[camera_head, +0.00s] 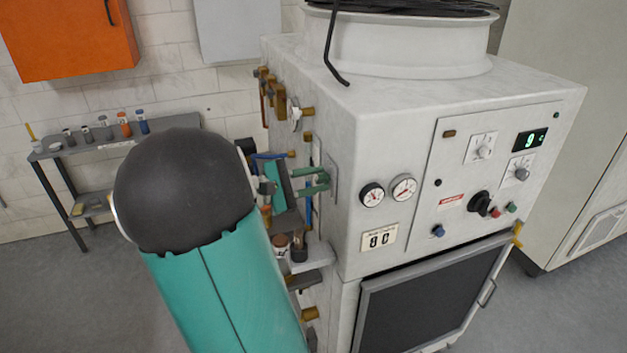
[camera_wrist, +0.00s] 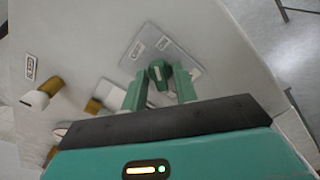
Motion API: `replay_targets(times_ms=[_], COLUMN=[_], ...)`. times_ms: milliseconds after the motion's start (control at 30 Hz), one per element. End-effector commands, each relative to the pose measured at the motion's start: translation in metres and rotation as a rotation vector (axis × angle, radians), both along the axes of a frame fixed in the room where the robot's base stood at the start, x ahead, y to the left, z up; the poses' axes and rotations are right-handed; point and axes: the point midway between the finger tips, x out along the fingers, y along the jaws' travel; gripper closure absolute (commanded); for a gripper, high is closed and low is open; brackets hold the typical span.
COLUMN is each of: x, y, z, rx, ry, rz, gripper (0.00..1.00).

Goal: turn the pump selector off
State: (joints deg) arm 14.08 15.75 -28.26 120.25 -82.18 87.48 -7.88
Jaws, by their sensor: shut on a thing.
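The pump selector appears to be the dark green knob (camera_wrist: 157,74) with a pale pointer mark, on a grey plate (camera_wrist: 178,58) with small white labels. In the wrist view my gripper (camera_wrist: 160,84) has its two green fingers on either side of the knob, shut on it. In the head view my gripper (camera_head: 318,181) reaches the left side wall of the white washer cabinet (camera_head: 300,75), at the grey plate (camera_head: 332,170). The knob itself is hidden there by the fingers.
Brass pipe fittings and valves (camera_head: 271,92) line the same side wall, close around my gripper. The front panel has gauges (camera_head: 403,188), a black knob (camera_head: 479,204) and a display (camera_head: 531,140). A shelf with small bottles (camera_head: 60,150) stands at the left.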

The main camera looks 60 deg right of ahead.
Motion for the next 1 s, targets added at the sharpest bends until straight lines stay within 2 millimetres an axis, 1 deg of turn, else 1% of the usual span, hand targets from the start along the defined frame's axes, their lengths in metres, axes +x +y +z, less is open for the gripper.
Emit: replay_targets(times_ms=[300,600,800,1000], x=[0.0015,0.0014,0.0016,0.0017], y=[0.0007,0.0007,0.0008,0.0008], z=[-0.0006,-0.0008,-0.0008,-0.0009], rx=[0.212,0.378,0.446,0.479], ry=[0.210,0.376,0.445,0.477], rz=[0.003,0.003,0.004,0.004], gripper=[0.94,0.94,0.94,0.94])
